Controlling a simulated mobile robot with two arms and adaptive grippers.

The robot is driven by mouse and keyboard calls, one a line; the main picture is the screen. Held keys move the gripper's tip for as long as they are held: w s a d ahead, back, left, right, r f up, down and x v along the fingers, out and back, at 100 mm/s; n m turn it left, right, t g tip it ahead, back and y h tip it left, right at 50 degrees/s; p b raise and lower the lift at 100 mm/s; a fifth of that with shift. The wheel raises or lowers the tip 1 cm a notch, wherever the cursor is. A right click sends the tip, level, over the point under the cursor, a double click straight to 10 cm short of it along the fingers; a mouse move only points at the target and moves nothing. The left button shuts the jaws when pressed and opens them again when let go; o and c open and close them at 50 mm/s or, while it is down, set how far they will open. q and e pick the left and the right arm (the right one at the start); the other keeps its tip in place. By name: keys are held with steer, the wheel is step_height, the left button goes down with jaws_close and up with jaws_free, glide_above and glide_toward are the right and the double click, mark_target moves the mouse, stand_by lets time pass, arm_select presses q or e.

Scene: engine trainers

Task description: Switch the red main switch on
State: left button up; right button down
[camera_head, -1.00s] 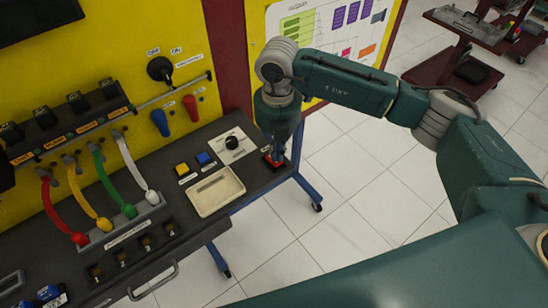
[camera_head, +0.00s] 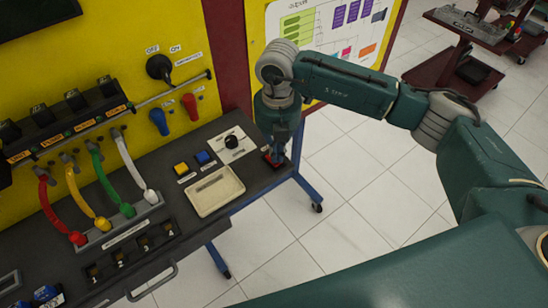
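A small red switch (camera_head: 271,161) sits at the right end of the dark bench top. It is partly covered by my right gripper. My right gripper (camera_head: 277,156) points down at this switch, with its tips at or just above it. I cannot tell whether they touch it, which way the switch is set, or whether the fingers are open or shut. My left gripper is not in view.
A black rotary knob (camera_head: 159,68) marked OFF and ON is on the yellow panel. A white plate with a black knob (camera_head: 232,142), yellow and blue buttons and a cream tray (camera_head: 214,208) lie left of the gripper. Colored levers stand further left.

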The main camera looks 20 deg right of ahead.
steer(key=shift+f+b, duration=0.5)
steer(key=shift+f, duration=0.15)
steer(key=shift+s, duration=0.1)
steer(key=shift+r+p, duration=0.6)
steer(key=shift+r, duration=0.25)
steer(key=shift+r+p, duration=1.4)
steer(key=shift+r, duration=1.3)
